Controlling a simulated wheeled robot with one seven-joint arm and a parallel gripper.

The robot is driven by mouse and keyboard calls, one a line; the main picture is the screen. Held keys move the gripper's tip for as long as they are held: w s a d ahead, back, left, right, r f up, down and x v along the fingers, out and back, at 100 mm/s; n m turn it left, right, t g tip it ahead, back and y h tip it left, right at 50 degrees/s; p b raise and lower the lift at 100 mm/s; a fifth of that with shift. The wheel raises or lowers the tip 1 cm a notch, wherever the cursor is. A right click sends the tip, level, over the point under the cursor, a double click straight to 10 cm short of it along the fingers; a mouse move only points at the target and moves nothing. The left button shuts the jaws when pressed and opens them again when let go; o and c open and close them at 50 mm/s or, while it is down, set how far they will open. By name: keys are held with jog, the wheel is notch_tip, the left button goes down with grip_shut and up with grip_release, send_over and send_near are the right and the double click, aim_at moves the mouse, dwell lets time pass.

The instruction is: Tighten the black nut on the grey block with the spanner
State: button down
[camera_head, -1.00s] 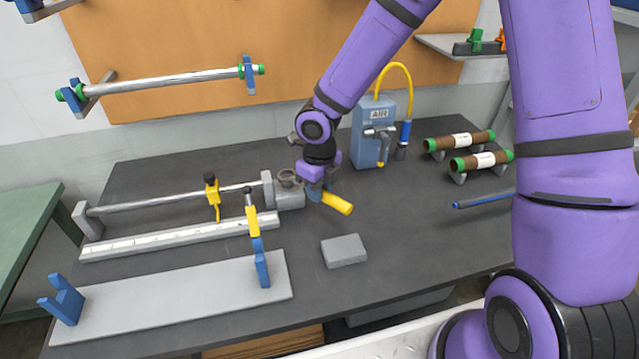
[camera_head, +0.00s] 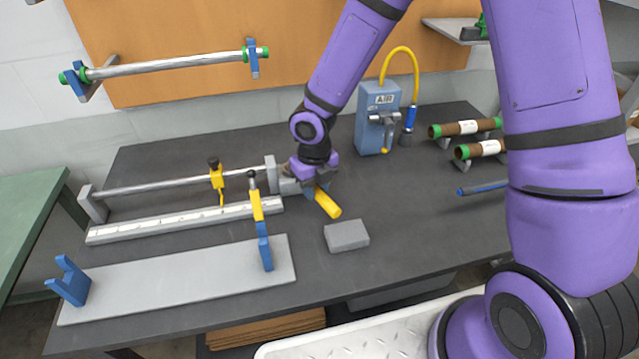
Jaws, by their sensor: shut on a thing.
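The grey block (camera_head: 287,187) sits at the right end of the long rod on the bench. My gripper (camera_head: 315,186) is over the block's right side, pointing down, and covers much of it. It is shut on the spanner, whose yellow handle (camera_head: 327,203) sticks out below it toward the front right. The spanner's head is hidden under my gripper. The black nut is hidden too, so I cannot tell how the spanner sits on it.
A loose grey slab (camera_head: 346,236) lies just in front of the handle. Yellow clamps (camera_head: 257,205) stand left along the rail (camera_head: 180,221). A blue AIR unit (camera_head: 372,130) with a yellow hose stands behind right. Brown rollers (camera_head: 467,128) lie at the far right. Bench right of the slab is clear.

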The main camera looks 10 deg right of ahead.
jog(key=shift+s+a+m, duration=0.2)
jog(key=shift+a+m, duration=0.7)
jog(key=shift+m, duration=0.1)
jog(key=shift+a+m, duration=1.45)
jog(key=shift+m, duration=0.15)
jog(key=shift+d, duration=0.1)
jog(key=shift+d+n, duration=0.55)
jog(key=shift+n, duration=0.15)
jog(key=shift+r, duration=0.1)
notch_tip(320, 180, up, 5)
jog(key=shift+s+f, duration=0.1)
